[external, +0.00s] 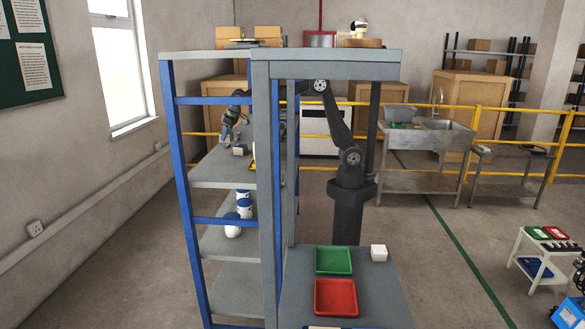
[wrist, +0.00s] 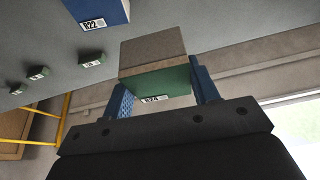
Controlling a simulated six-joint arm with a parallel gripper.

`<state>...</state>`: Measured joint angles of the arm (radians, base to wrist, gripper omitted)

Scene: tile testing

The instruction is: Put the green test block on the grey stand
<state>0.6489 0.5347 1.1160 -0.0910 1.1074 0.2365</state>
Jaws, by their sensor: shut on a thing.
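A block with a green face, a grey-brown face and a partly hidden white label (wrist: 158,83) sits between the blue fingers of my gripper (wrist: 160,92) in the wrist view. The fingers are shut on it. I cannot tell which thing is the grey stand.
The wrist view shows a blue labelled block (wrist: 95,12) and several small green labelled blocks (wrist: 91,60) on a grey surface. The shelf unit (external: 172,150) has blue posts close to my arm. Green (external: 333,260) and red (external: 335,297) trays and a white block (external: 379,253) are on the table.

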